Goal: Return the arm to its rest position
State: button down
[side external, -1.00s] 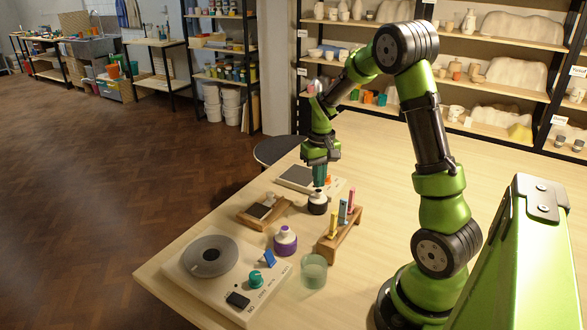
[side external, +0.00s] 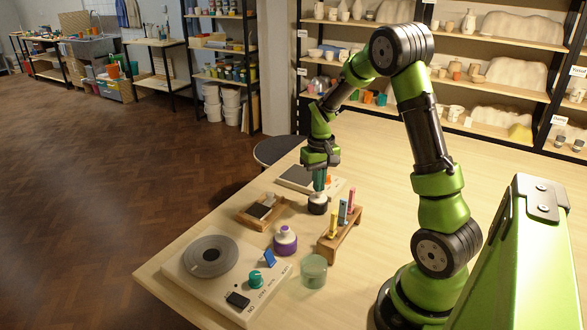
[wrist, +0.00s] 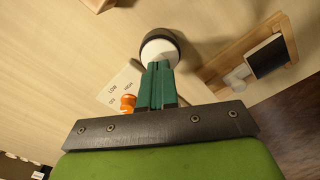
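My gripper (side external: 319,189) points down, directly above a dark jar with a white top (side external: 318,203) on the table. In the wrist view its two green fingers (wrist: 161,66) lie side by side with only a thin seam between them, so it is shut, with nothing seen between them. The jar's round white top (wrist: 158,49) shows just beyond the fingertips, within a dark rim. Whether the fingertips touch it I cannot tell. My arm is bent and reaches out over the table.
Close around stand a wooden rack with coloured sticks (side external: 340,232), a purple-and-white bottle (side external: 285,241), a wooden tray (side external: 251,216) and a flat scale (side external: 296,177). A turntable unit (side external: 210,257) and a glass cup (side external: 313,271) are nearer. The table's right side (side external: 500,170) is clear.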

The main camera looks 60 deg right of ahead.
jog(key=shift+r, duration=3.45)
jog(key=s+a+r+n+t, duration=0.1)
jog(key=s+a+r+t, duration=0.1)
jog(key=a, duration=0.6)
jog(key=s+a+r+t+y, duration=0.1)
jog(key=s+a+r, duration=0.3)
jog(key=a, duration=0.4)
jog(key=s+a+r+n+t+y, duration=0.1)
jog(key=s+a+r+t, duration=0.3)
jog(key=a, duration=0.4)
jog(key=shift+a+r+n, duration=0.2)
jog(key=shift+r+n, duration=0.1)
jog(key=shift+r, duration=0.1)
